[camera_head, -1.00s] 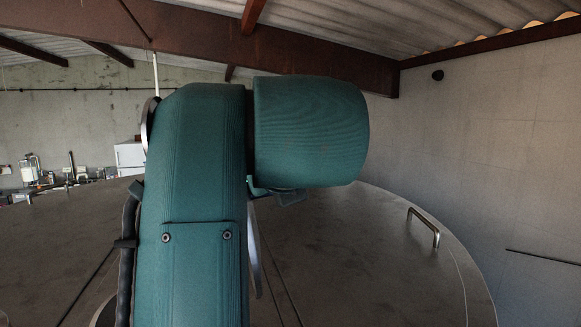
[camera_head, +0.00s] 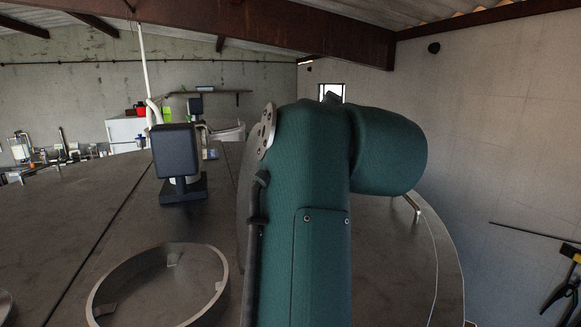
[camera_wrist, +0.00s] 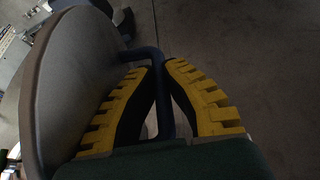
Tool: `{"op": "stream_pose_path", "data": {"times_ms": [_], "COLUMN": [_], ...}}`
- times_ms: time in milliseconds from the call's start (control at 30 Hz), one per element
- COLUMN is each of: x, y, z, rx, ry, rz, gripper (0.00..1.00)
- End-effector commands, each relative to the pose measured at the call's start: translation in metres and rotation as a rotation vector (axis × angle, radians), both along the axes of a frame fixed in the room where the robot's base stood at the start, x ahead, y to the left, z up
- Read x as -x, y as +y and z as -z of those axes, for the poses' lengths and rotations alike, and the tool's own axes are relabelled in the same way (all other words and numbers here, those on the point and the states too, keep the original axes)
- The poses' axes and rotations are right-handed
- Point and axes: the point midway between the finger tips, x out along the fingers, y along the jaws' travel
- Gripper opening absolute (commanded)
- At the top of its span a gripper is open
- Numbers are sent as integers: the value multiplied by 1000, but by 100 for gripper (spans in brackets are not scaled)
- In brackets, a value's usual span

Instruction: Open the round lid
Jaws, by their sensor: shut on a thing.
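The round lid (camera_wrist: 85,85) fills the left of the wrist view as a grey disc with a brownish rim. A dark bar handle (camera_wrist: 165,105) stands out from its face. My gripper (camera_wrist: 158,68) has yellow-and-black fingers closed around this handle. In the head view, a thin grey edge of the lid (camera_head: 243,210) shows steeply raised beside my arm, which hides most of it and my gripper. The round opening's raised metal rim (camera_head: 96,294) is uncovered on the tank top to the left.
A dark box-shaped device (camera_head: 176,152) stands on the tank top (camera_head: 75,215) beyond the opening. A metal handle (camera_head: 413,208) sits near the tank's right edge. A wall is at the right. Shelves and equipment are at the back.

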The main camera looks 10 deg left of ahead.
Motion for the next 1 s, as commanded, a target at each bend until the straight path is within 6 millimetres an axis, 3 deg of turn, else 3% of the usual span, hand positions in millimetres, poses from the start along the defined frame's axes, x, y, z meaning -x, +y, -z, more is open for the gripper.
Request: {"op": "stream_pose_path", "data": {"times_ms": [33, 133, 167, 233, 567, 1000], "x": [-2, -2, -2, -2, 3, 73], "y": [3, 4, 4, 4, 1, -41], "z": [14, 14, 14, 14, 11, -31], "rx": [4, 4, 4, 4, 4, 5], "ry": [27, 27, 27, 27, 25, 6], "rz": [-8, -9, -9, -9, -9, 1], "gripper": [0, 0, 14, 26, 26, 26]}}
